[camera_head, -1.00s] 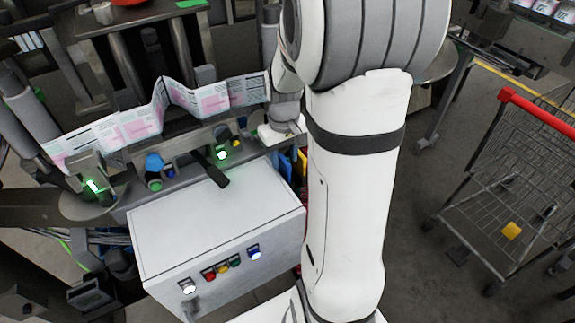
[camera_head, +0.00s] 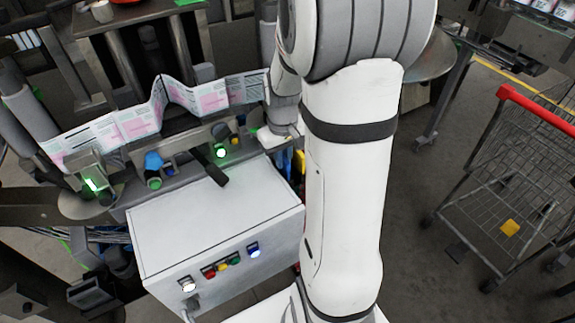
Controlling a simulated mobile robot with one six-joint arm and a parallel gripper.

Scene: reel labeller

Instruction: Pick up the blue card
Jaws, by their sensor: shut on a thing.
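A narrow blue patch (camera_head: 284,161) shows between the white control box and my arm. I cannot tell whether it is the blue card. A yellow strip (camera_head: 300,161) shows right beside it, partly behind my arm. My white and grey arm (camera_head: 348,190) fills the middle of the view, and its wrist (camera_head: 284,112) shows above the coloured patches. My gripper is hidden behind the arm, so its fingers and anything between them do not show.
The white control box (camera_head: 215,225) with coloured buttons stands left of my arm. A printed label web (camera_head: 135,122) runs across the machine behind it. A wire cart (camera_head: 510,190) with a red handle stands at right. Open floor lies between arm and cart.

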